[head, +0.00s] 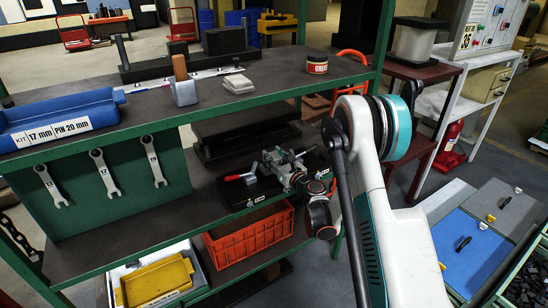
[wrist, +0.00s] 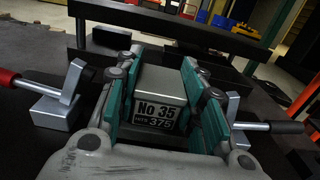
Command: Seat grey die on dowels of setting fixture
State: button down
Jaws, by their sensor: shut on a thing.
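The grey die (wrist: 160,82), a block with a "No 35" label on its near face, sits between the teal pads of my gripper (wrist: 158,95) in the wrist view. My gripper is shut on it. The setting fixture (head: 240,194) is a black plate on the lower shelf in the head view. In the head view my gripper (head: 286,172) is over the fixture. The dowels and the die's underside are hidden, so I cannot tell whether they touch.
The upper shelf (head: 270,82) overhangs behind and above, holding a blue tray (head: 62,122), a small tin (head: 317,64) and other parts. An orange crate (head: 250,236) and a yellow tray (head: 157,283) are below. A dark bar (wrist: 190,62) lies beyond the die.

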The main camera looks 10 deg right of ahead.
aim_at(274, 156)
jog(key=shift+f, duration=1)
jog(key=c, duration=1)
grip_release()
notch_tip(274, 156, up, 10)
